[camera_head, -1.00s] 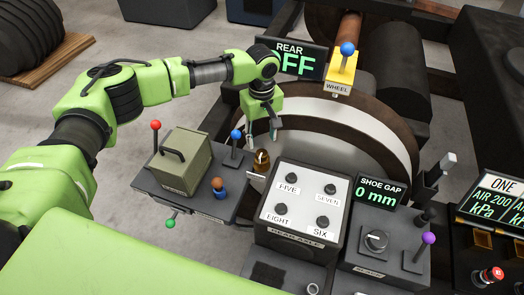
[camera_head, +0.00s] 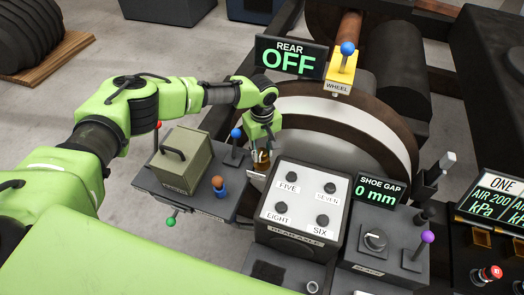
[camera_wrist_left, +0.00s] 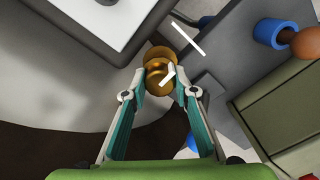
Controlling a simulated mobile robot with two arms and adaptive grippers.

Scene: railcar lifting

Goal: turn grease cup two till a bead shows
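A small brass grease cup (camera_wrist_left: 160,64) shows in the left wrist view, between my left gripper's fingertips (camera_wrist_left: 160,84). A short white mark lies across the cup's near part. In the head view the left gripper (camera_head: 261,153) points down over the cup (camera_head: 261,163), one finger on each side. The fingers lie very close to the cup's sides. I cannot tell whether they touch it. My right gripper is not in view. No number label for this cup is readable, and no bead can be made out.
Right of the cup stands a white-topped box (camera_head: 269,212) with knobs labelled FIVE to EIGHT. Left is a dark stand (camera_head: 205,203) with a green box (camera_head: 181,160), a blue-knobbed lever (camera_head: 236,133) and a brown-knobbed blue fitting (camera_head: 218,186). The wheel (camera_head: 345,118) rises behind; its display (camera_head: 289,58) reads REAR OFF.

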